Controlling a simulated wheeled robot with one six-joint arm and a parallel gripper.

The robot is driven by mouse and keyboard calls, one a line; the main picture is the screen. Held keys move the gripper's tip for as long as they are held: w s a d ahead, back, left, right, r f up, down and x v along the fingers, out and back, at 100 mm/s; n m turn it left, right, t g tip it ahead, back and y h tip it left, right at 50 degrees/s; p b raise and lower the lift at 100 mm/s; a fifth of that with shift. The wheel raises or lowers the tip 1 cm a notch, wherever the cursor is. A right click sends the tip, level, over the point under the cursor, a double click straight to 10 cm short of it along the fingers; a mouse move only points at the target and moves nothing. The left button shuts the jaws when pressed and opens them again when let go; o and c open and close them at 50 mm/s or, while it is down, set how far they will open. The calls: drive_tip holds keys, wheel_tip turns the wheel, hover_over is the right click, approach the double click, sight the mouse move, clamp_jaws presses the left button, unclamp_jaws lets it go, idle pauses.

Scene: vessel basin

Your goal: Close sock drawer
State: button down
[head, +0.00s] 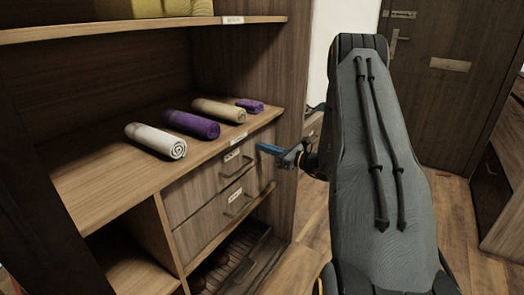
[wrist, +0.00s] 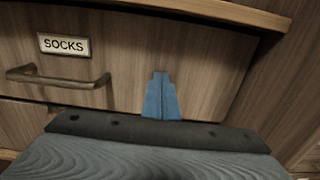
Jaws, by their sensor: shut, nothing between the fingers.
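The sock drawer (head: 205,183) is the upper of two wooden drawers under the shelf top in the head view. In the wrist view its front (wrist: 130,65) carries a label reading SOCKS (wrist: 63,44) and a bar handle (wrist: 60,78) at the left. The front looks about flush with the cabinet, with a dark line along its top and right edges; I cannot tell if a small gap remains. My gripper (head: 268,149) is shut and empty, its blue fingers (wrist: 161,97) together at the right part of the drawer front, right of the handle. I cannot tell whether they touch it.
A second drawer (head: 215,218) with its own handle sits below, above a slatted shoe rack (head: 235,262). White and purple rolls (head: 192,124), a beige roll and a small purple item lie on the shelf top. Open wooden floor lies right of the cabinet, with a door (head: 445,75) behind.

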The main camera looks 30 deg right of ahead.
drive_tip(key=shift+w+a+r, duration=0.15)
drive_tip(key=shift+w+r, duration=0.05)
drive_tip(key=shift+w, duration=0.1)
drive_tip(key=shift+s, duration=0.1)
drive_tip(key=v, duration=1.5)
drive_tip(key=s+a+r+n+g+y+p, duration=0.1)
drive_tip(key=s+a+r+n+g+p, duration=0.2)
drive_tip(key=a, duration=0.6)
drive_tip(key=s+a+r+n+g+y, duration=0.1)
drive_tip(key=s+a+n+g, duration=0.4)
drive_tip(key=a, duration=0.4)
drive_tip(key=s+a+r+n+g+y+p, duration=0.1)
drive_tip(key=s+a+n+g+p, duration=0.1)
drive_tip(key=a+n+g, duration=0.45)
drive_tip(key=s+a+r+n+h+p, duration=0.2)
drive_tip(key=s+a+r+n+h, duration=0.1)
drive_tip(key=s+n, duration=0.5)
drive_tip(key=s+a+r+n+g+h+p, duration=0.1)
drive_tip(key=s+a+r+n+h+p, duration=0.2)
drive_tip(key=s+r+n+h, duration=0.2)
drive_tip(key=s+n+h, duration=0.2)
drive_tip(key=s+h, duration=0.1)
drive_tip(key=s, duration=0.1)
drive_tip(key=shift+s+a+n, duration=0.15)
drive_tip(key=shift+s+n, duration=0.2)
drive_tip(key=shift+s, duration=0.05)
